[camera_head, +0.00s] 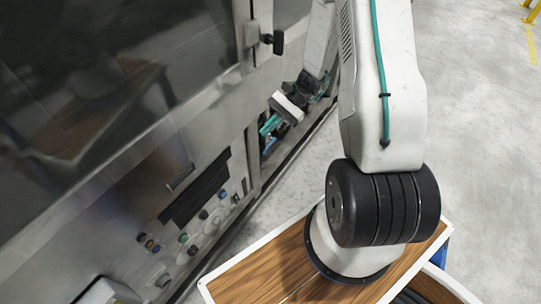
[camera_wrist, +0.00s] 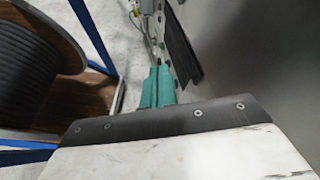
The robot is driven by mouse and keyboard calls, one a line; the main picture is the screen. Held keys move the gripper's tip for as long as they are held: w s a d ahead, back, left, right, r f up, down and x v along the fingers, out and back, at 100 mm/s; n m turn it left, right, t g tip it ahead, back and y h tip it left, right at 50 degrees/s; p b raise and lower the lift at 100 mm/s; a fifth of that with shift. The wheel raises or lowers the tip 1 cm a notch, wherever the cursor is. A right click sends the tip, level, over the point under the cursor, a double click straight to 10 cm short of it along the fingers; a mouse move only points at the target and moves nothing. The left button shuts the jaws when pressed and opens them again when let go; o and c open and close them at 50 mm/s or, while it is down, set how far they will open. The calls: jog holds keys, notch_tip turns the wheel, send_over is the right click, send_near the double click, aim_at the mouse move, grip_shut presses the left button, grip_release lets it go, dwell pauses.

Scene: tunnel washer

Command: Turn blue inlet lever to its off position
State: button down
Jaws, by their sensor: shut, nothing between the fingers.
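My gripper (camera_head: 268,127), with teal fingers, is shut and empty beside the machine's lower front. In the wrist view, its teal fingers (camera_wrist: 157,88) are together and point along the machine front. A small blue part (camera_head: 269,145), possibly the blue inlet lever, shows in a recess just below the fingertips in the head view. It is mostly hidden by the gripper and the panel edge, so its angle and any contact cannot be told. No blue lever can be made out at the fingertips in the wrist view.
The steel washer front with a large dark window (camera_head: 110,90) fills the left. A black door handle (camera_head: 277,42) sticks out above the gripper. A panel of coloured buttons (camera_head: 184,238) lies lower left. Grey pipework (camera_wrist: 147,8) shows beyond the fingers. The floor at right is open.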

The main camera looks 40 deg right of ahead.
aim_at(269, 146)
jog(key=w+d+f+m+t+h, duration=0.1)
jog(key=d+f+m+t+h, duration=0.25)
jog(key=f, duration=0.85)
jog(key=w+d+f+m+t+h, duration=0.1)
jog(key=d+f+m+t, duration=0.35)
jog(key=f, duration=0.75)
jog(key=w+d+f+m+t+h, duration=0.15)
jog(key=f+m+t, duration=0.5)
jog(key=f, duration=0.65)
jog(key=w+d+f+m+h, duration=0.2)
jog(key=w+f+m, duration=0.15)
jog(key=w, duration=0.75)
jog(key=shift+s+a+r+n, duration=0.1)
jog(key=shift+a+r+n, duration=0.1)
jog(key=shift+r, duration=0.7)
jog(key=shift+s+a+r+n, duration=0.1)
jog(key=shift+a+r+n, duration=0.1)
jog(key=shift+r, duration=0.7)
